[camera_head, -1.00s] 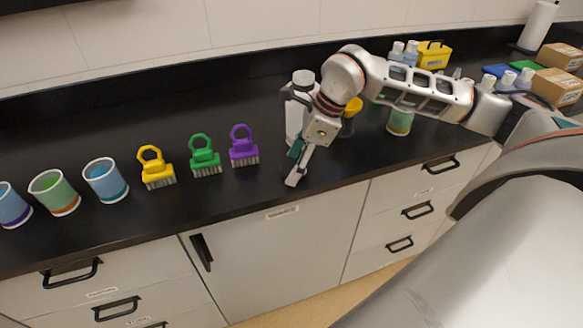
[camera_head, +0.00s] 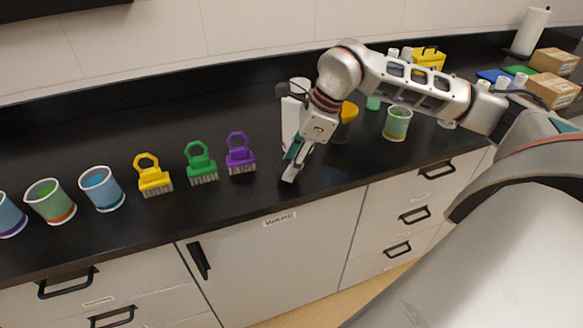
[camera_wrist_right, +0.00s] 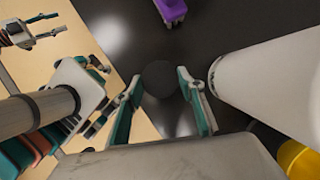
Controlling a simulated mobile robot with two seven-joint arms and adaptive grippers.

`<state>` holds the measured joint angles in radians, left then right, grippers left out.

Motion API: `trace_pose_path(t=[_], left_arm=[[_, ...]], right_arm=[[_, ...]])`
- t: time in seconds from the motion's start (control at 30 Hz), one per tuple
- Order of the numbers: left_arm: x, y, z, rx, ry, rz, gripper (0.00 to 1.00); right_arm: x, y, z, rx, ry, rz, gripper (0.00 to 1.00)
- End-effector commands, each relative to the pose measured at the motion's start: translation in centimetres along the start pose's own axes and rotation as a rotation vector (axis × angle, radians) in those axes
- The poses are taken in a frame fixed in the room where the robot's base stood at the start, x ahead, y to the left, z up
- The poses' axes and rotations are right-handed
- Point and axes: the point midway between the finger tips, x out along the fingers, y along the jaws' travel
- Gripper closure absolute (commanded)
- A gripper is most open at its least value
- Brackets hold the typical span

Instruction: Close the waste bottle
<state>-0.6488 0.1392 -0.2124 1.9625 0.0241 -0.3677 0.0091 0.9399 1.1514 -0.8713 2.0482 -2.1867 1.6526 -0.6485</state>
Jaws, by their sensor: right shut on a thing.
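The tall white waste bottle (camera_head: 290,122) stands on the dark counter, partly hidden behind my right wrist. It fills the right side of the right wrist view (camera_wrist_right: 275,85), its rim beside my right gripper's finger. My right gripper (camera_head: 292,172) points down in front of the bottle. In the right wrist view my right gripper (camera_wrist_right: 160,100) is shut on a dark round cap (camera_wrist_right: 160,78), which is apart from the bottle's rim. The cap is hard to make out in the head view. My left gripper (camera_wrist_right: 45,28) is open and empty, far off in the right wrist view.
Yellow (camera_head: 153,178), green (camera_head: 201,165) and purple (camera_head: 240,155) brushes stand left of the bottle, with several cups beyond. A yellow-topped dark container (camera_head: 347,114) stands just right of the bottle, then a green cup (camera_head: 397,123). The counter's front strip is clear.

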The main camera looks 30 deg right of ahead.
Motion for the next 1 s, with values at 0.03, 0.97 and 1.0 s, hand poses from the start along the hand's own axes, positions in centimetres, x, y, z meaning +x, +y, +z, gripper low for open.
trace_pose_path(t=[0.03, 0.97, 1.0], left_arm=[[0.0, 0.0, -0.1, 0.000, 0.001, 0.000, 0.60], [-0.8, -0.3, -1.6, 0.002, 0.008, -0.002, 0.60], [-0.8, -0.3, -1.6, 0.002, 0.008, -0.002, 0.60]], right_arm=[[-1.1, -0.1, 0.5, -0.002, -0.004, -0.005, 0.68], [-16.3, 0.0, 6.7, -0.001, 0.000, -0.001, 0.68], [-16.3, 0.0, 6.7, -0.001, 0.000, -0.001, 0.68]])
